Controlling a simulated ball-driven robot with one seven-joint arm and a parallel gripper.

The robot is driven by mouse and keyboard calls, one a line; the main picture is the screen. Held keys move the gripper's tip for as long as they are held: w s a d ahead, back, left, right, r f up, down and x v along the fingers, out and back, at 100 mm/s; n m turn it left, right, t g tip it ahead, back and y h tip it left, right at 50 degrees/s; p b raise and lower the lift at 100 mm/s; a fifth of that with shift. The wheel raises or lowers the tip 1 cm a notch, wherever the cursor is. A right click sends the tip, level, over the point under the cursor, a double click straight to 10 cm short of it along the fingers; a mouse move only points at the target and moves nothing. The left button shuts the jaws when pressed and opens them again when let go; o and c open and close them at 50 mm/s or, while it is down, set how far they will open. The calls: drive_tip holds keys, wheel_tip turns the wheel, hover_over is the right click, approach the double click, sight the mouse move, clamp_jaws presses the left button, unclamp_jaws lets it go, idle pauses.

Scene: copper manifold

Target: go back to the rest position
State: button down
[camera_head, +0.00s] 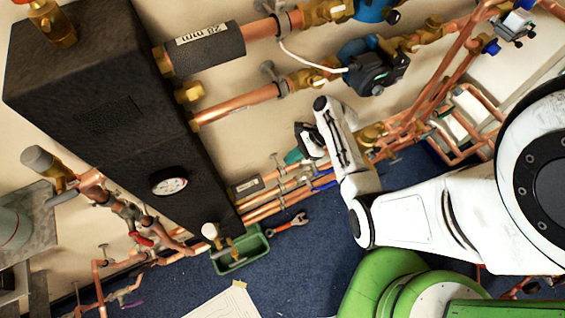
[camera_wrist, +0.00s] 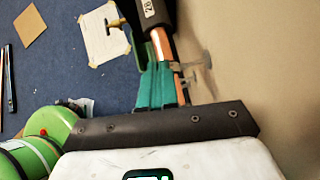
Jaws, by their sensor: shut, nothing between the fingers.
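My gripper (camera_head: 293,157) has teal fingers and is at the end of my white arm, in front of the copper pipes in the middle of the head view. In the wrist view the teal fingers (camera_wrist: 160,76) lie side by side, shut with nothing between them. They point toward a copper pipe (camera_wrist: 161,46) with a dark labelled sleeve (camera_wrist: 148,10). I cannot tell whether the fingertips touch the pipe. My arm is folded, with its elbow low and right of the gripper in the head view.
Copper pipes (camera_head: 262,95) with valves and a pump (camera_head: 372,66) run along the wall. A large black tank (camera_head: 100,85) with a gauge (camera_head: 170,185) is at left. A green box (camera_head: 254,243) and a red-handled tool (camera_head: 287,224) lie on blue floor.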

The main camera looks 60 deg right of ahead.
drive_tip(key=shift+v, duration=1.65)
drive_tip(key=shift+a, duration=0.15)
drive_tip(key=s+a+r+n+g+h, duration=0.3)
drive_tip(key=s+a+n+g, duration=0.15)
drive_tip(key=a+n, duration=0.75)
drive_tip(key=s+a+r+n+h, duration=0.3)
drive_tip(key=r+n, duration=0.6)
drive_tip(key=n, duration=0.4)
drive_tip(key=shift+s+r+n+h, duration=0.35)
drive_tip(key=shift+s+h, duration=0.15)
drive_tip(key=shift+s, duration=0.4)
